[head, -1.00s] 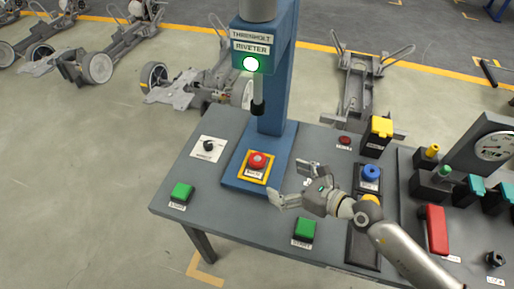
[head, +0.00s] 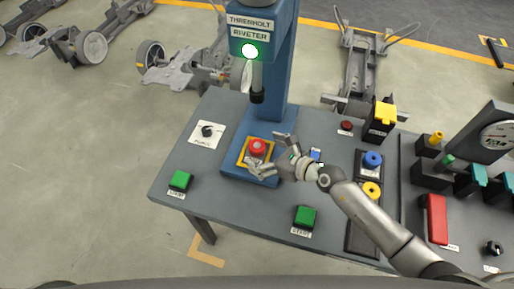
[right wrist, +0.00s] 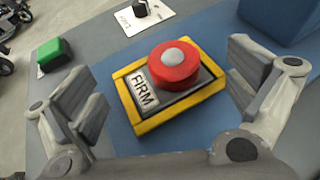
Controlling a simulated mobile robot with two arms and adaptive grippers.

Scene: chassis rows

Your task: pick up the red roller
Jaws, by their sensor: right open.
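The red roller (head: 257,147) is a round red piece with a grey centre. It sits on a yellow-edged holder (right wrist: 181,120) labelled FIRM, on the blue base of the riveter. In the right wrist view the red roller (right wrist: 174,66) lies between the two spread fingers, nearer the right one, with a gap on each side. My right gripper (head: 270,155) is open and empty, just right of the roller in the head view. Its fingers do not visibly touch the roller. My left gripper is not in view.
The riveter column (head: 275,85) and its hanging tool head (head: 257,95) stand just behind the roller. Green buttons (head: 180,180) sit at the front. Blue (head: 372,160) and yellow (head: 371,190) pieces stand to the right. The table's front left is mostly clear.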

